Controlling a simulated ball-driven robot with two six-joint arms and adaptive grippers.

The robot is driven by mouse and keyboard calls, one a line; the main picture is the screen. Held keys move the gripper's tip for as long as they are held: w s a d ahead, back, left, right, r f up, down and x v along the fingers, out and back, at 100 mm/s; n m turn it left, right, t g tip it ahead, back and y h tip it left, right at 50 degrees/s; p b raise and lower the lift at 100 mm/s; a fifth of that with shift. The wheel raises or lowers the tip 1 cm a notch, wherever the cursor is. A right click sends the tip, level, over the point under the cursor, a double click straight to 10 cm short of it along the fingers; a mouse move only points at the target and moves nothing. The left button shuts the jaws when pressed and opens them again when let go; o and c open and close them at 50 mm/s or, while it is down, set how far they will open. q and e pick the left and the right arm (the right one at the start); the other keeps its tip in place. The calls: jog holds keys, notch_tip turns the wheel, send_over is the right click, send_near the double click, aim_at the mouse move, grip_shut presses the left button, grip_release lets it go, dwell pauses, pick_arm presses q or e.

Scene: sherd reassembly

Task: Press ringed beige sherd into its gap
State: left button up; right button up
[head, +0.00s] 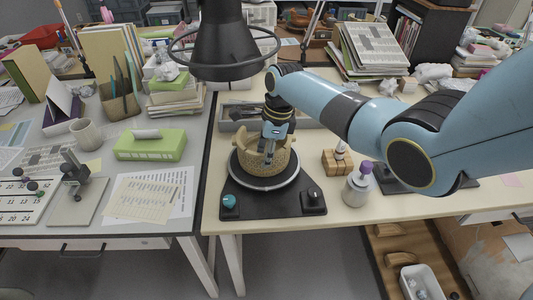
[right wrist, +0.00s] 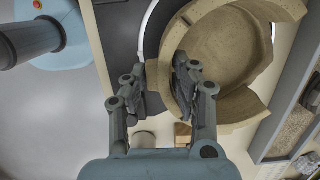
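A beige pot (head: 265,161) stands on a round turntable (head: 239,183) on a black base. It also shows in the right wrist view (right wrist: 236,45), where its wall has a notched, broken edge on the lower side. My right gripper (head: 272,143) points down at the pot. In the right wrist view its two fingers (right wrist: 162,88) are apart, one by the pot's inner side and one outside its left wall. Beige pottery shows close to the right finger; I cannot tell whether it is the ringed sherd, and I see no ring mark. My left gripper is not in view.
A wooden block (head: 337,162) and a jar with a purple top (head: 357,188) stand right of the turntable. A grey tray (head: 240,113) lies behind it. A green box (head: 150,146) and papers (head: 150,197) lie on the left desk.

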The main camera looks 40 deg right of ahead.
jog(key=o, duration=1.1)
jog(key=shift+f, duration=0.15)
jog(key=shift+c, duration=0.2)
notch_tip(320, 180, up, 12)
jog(key=s+d, duration=0.1)
jog(key=shift+s+d, duration=0.15)
jog(key=shift+d, duration=0.25)
jog(key=shift+f, duration=0.1)
